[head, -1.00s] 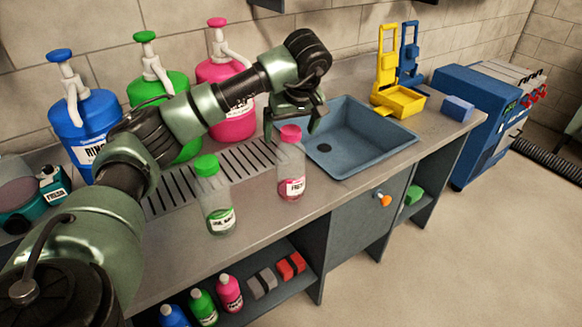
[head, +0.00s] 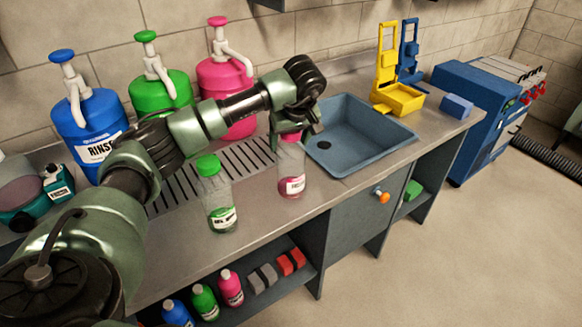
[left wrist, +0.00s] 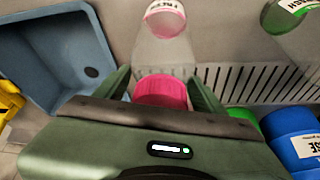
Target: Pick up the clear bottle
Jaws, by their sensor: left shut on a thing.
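A clear bottle with a pink cap and pink-lettered label (head: 292,181) stands upright on the counter (head: 262,222) in front of the sink. My left gripper (head: 290,136) is above it and shut on its cap end, hiding part of the cap in the head view. In the left wrist view the pink cap (left wrist: 160,92) sits between the two fingers (left wrist: 162,84), with the clear body beyond. A second clear bottle, with a green cap and green label (head: 219,205), stands to the left. My right gripper is not in view.
A blue sink (head: 360,140) is right of the bottle, with a yellow holder (head: 398,98) behind it. Blue, green and pink pump jugs (head: 92,125) line the wall. The shelf below holds small bottles (head: 230,288) and blocks.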

